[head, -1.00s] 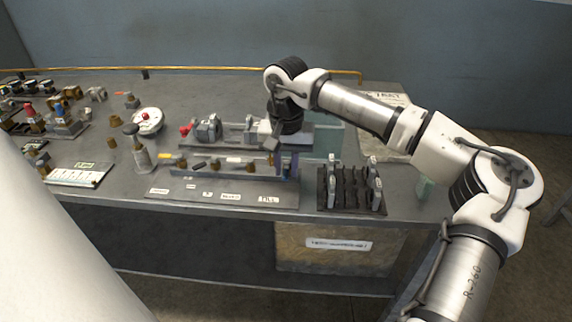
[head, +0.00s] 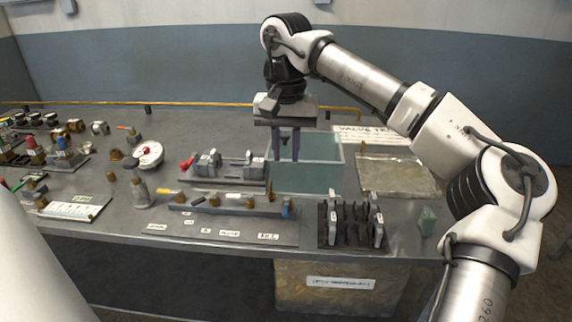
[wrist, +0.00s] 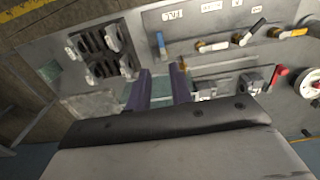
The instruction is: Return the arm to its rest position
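My arm reaches in from the right of the head view, raised and bent at the elbow.
A black slotted rack (head: 350,222) stands near the bench's front edge. Left of it is a rail of small valves (head: 232,203). A clear flat tray (head: 398,178) lies at the right. A round white gauge (head: 150,154) and several fittings crowd the left. Space above the bench is open.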

